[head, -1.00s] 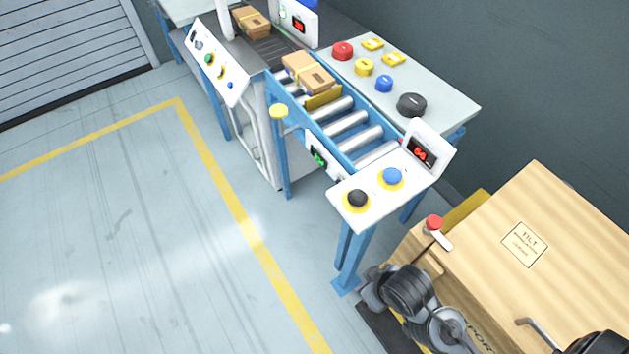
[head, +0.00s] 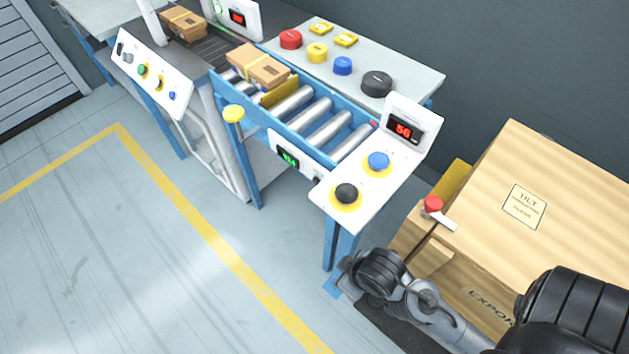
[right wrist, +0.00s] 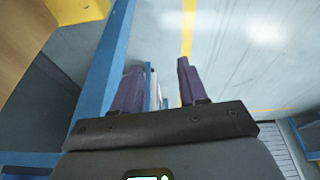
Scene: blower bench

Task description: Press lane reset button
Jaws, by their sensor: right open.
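A white end panel (head: 362,193) carries a blue button (head: 378,161) and a black button (head: 346,193), each on a yellow ring. No readable label shows which one is the lane reset. A display (head: 404,129) behind them reads 56 in red. My right arm comes in from the lower right, its wrist low beside the blue leg under the panel; its fingers are not clear there. In the right wrist view my right gripper (right wrist: 160,88) is open and empty, near a blue post (right wrist: 108,60). My left gripper is not in view.
A roller conveyor (head: 305,118) holds a cardboard box (head: 258,66) behind a yellow stop. A grey side table (head: 415,80) has several coloured knobs. A large wooden crate (head: 570,190) with a red-topped lever stands right of the panel. Floor at left is clear.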

